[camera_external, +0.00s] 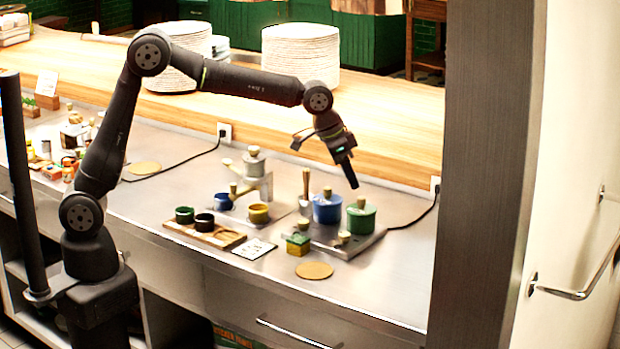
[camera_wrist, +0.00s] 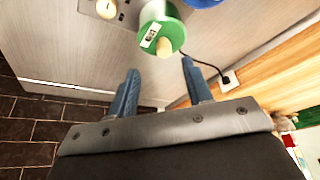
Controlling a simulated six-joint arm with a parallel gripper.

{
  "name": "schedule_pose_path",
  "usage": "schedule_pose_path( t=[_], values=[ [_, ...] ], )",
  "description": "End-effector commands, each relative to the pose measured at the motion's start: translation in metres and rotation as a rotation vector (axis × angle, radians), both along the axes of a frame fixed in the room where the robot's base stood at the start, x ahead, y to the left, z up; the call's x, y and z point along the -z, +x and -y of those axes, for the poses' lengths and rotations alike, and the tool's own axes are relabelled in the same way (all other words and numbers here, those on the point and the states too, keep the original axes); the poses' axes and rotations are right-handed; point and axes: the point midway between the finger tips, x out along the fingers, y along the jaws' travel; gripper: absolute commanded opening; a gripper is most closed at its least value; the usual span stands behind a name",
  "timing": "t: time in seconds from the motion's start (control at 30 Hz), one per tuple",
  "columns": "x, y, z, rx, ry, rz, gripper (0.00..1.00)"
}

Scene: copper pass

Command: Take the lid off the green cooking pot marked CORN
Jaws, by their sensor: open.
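The green pot (camera_external: 361,222) stands at the right end of the cooking plate with its lid on. The lid's pale wooden knob (camera_external: 361,202) points up. In the wrist view the green pot (camera_wrist: 157,14) is at the top, with a white label (camera_wrist: 151,35) whose lettering is too small to read surely. The knob (camera_wrist: 163,46) lies just beyond and between my fingertips. My gripper (camera_external: 352,184) is above the green pot, pointing down and tilted, apart from the knob. In the wrist view my gripper (camera_wrist: 160,68) is open and empty.
A blue pot (camera_external: 327,211) with a wooden knob stands close left of the green one; a small wooden-topped knob (camera_external: 344,237) is in front. A green-and-yellow box (camera_external: 298,244), a round cork mat (camera_external: 314,271) and a wooden tray (camera_external: 228,240) lie nearby.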

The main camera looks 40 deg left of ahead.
Motion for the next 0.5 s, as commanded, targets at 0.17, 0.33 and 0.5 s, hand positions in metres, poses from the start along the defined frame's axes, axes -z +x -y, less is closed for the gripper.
schedule_pose_path(
  t=[0.17, 0.33, 0.5],
  values=[
    [0.009, 0.003, 0.003, 0.0, 0.0, 0.0, 0.46],
    [0.022, 0.01, 0.006, 0.0, 0.001, -0.001, 0.46],
    [0.045, 0.021, 0.012, 0.001, 0.002, -0.002, 0.46]
  ],
)
